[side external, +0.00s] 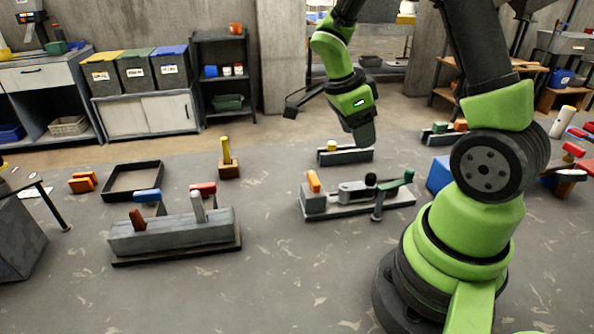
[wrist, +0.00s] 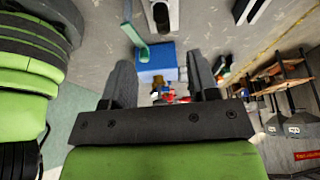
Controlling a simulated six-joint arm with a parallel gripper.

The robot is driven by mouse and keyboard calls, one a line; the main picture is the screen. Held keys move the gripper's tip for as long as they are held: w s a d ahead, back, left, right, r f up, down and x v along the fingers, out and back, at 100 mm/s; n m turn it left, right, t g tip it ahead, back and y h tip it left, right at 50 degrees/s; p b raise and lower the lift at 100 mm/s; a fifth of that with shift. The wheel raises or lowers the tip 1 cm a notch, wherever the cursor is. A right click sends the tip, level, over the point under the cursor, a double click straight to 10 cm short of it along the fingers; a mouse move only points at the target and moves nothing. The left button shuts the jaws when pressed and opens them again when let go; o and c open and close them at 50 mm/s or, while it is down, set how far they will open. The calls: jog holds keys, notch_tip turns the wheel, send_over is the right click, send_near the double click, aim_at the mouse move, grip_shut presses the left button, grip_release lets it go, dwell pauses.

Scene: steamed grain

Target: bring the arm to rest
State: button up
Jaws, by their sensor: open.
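In the wrist view my gripper (wrist: 161,72) shows two dark fingers spread apart with nothing between them. A blue block (wrist: 157,62) shows beyond the gap, apart from the fingers. In the side external view my arm is raised above the table. Its green wrist is at upper centre, clear of the fixtures below. The finger gap cannot be made out there.
A grey fixture with handles (side external: 175,235) is at front left, beside a black tray (side external: 133,180). Another fixture (side external: 350,200) is at centre. A blue box (side external: 439,173) stands near my base. The front table is clear.

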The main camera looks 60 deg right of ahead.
jog(key=s+a+r+n+t+y, duration=0.2)
jog(key=a+r+n+t, duration=0.3)
jog(key=n, duration=0.6)
jog(key=s+a+r+n+t+y, duration=0.3)
jog(key=s+a+r+n+t, duration=0.1)
jog(key=a+r+n, duration=0.5)
jog(key=a+n+t, duration=0.1)
jog(key=a+n, duration=0.1)
jog(key=a, duration=0.1)
jog(key=shift+s+r+n, duration=0.3)
jog(key=shift+r, duration=0.05)
jog(key=shift+d, duration=0.1)
jog(key=shift+c, duration=0.2)
